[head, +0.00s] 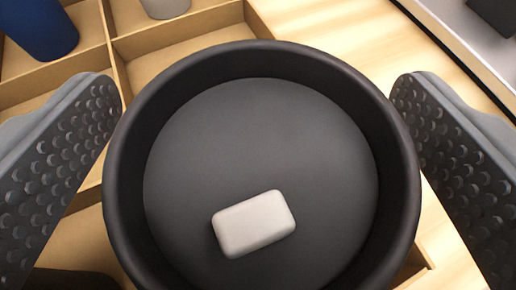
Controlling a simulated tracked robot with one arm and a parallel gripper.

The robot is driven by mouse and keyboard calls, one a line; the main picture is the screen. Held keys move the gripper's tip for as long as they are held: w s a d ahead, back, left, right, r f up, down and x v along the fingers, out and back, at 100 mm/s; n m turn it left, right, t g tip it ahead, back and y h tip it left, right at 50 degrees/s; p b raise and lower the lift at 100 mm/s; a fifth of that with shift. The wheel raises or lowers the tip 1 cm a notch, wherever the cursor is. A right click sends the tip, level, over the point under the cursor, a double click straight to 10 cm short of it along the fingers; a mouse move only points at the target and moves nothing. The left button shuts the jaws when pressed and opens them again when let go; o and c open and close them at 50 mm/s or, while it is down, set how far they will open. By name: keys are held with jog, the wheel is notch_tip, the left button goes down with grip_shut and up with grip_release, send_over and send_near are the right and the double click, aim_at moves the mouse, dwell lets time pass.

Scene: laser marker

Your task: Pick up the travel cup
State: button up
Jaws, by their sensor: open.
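The travel cup (262,180) fills the middle of the head view, seen from above. It has a thick dark round rim, a recessed dark lid and a pale rounded tab (253,223) on the lid. My gripper (258,105) is open, with one dark studded finger to the left of the cup and one to the right. A narrow gap shows between each finger and the rim, and nothing is held. The cup's sides and base are hidden beneath its rim.
The cup is over a light wooden compartment tray (190,42). A dark blue object (40,26) stands in the upper left compartment, and a pale grey one (165,7) is at the top. A grey surface with a dark block (494,14) is at the upper right.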

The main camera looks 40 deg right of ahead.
jog(key=shift+w+d+f, duration=0.3)
jog(key=shift+w+d, duration=0.1)
jog(key=shift+w, duration=0.15)
jog(key=c, duration=0.8)
jog(key=shift+o, duration=0.2)
jog(key=shift+r, duration=0.1)
